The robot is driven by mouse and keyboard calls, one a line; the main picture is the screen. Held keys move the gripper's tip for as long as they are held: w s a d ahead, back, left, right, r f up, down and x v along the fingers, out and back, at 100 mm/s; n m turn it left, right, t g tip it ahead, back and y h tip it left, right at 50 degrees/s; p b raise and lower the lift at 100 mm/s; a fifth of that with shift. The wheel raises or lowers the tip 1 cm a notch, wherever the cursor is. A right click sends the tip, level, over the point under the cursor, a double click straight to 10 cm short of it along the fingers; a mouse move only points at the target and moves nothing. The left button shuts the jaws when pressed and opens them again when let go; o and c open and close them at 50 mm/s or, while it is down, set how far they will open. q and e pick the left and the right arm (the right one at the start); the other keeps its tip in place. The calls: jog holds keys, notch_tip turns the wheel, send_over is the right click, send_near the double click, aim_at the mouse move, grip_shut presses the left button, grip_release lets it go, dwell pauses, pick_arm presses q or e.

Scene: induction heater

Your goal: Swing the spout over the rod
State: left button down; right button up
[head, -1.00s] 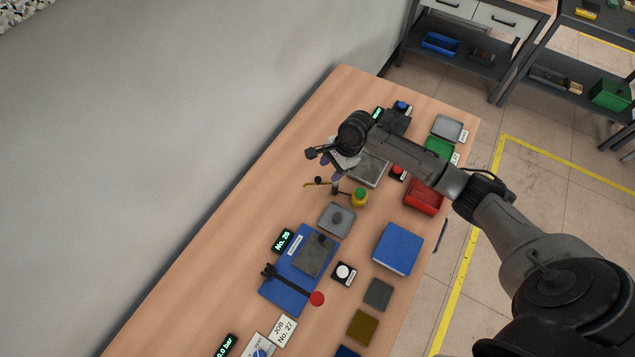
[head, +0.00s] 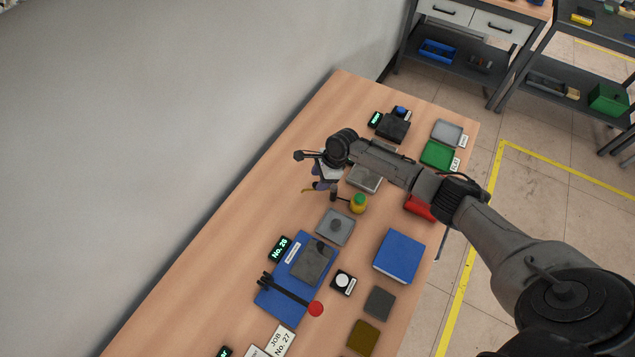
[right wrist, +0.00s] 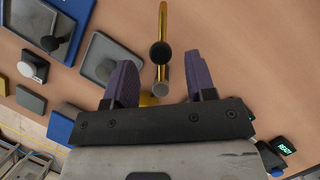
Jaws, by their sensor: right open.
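My right gripper (head: 319,184) is open over the table, low beside the brass spout (head: 307,190). In the head view it hides most of the spout. In the right wrist view the open purple fingers (right wrist: 160,80) stand either side of a black knob (right wrist: 160,53) and a grey post. The brass spout (right wrist: 163,17) runs from there toward the top of the picture. I see no clear contact between fingers and knob. I cannot pick out the rod with certainty. My left gripper is not in view.
The table's left side by the wall is clear.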

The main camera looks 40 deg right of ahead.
jog(key=shift+x, duration=1.2)
jog(key=shift+c, duration=0.3)
grip_shut()
